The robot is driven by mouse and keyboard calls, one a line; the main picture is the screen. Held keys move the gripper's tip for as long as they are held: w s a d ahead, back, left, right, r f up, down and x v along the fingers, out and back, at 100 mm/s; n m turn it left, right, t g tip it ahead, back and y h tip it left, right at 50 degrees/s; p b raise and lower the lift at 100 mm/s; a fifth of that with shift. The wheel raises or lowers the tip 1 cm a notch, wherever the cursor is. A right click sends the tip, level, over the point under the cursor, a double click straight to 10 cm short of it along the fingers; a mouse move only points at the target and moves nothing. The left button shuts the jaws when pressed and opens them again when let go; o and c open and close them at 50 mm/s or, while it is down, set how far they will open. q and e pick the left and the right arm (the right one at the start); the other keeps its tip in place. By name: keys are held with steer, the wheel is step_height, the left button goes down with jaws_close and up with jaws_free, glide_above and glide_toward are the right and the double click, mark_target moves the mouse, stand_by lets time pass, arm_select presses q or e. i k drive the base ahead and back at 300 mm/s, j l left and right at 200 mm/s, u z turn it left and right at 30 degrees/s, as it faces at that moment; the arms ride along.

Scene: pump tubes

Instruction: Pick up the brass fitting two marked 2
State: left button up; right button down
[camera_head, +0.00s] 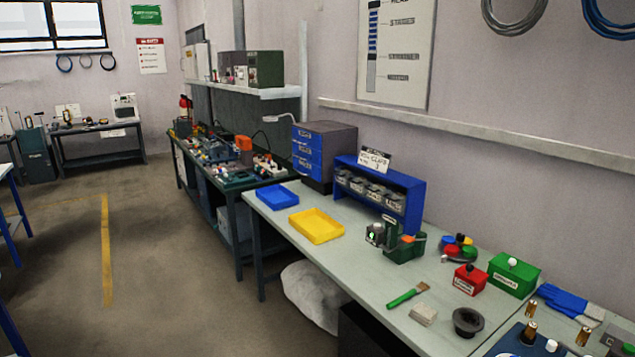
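Small brass fittings show at the bottom right of the head view. One brass fitting (531,309) stands behind another brass fitting (529,333), which is on a dark blue plate (508,344). A third brass fitting (583,336) stands to their right. I cannot read any number on them, so I cannot tell which is marked 2. Neither of my grippers is in view.
The long workbench (440,285) carries a yellow tray (316,226), a blue tray (278,197), a blue bin rack (392,199), a green box (513,275), a red box (469,280), a green brush (408,295), a dark round cup (467,321) and blue gloves (565,302). The floor left of it is open.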

mark_target(529, 332)
steer(key=z, duration=1.3)
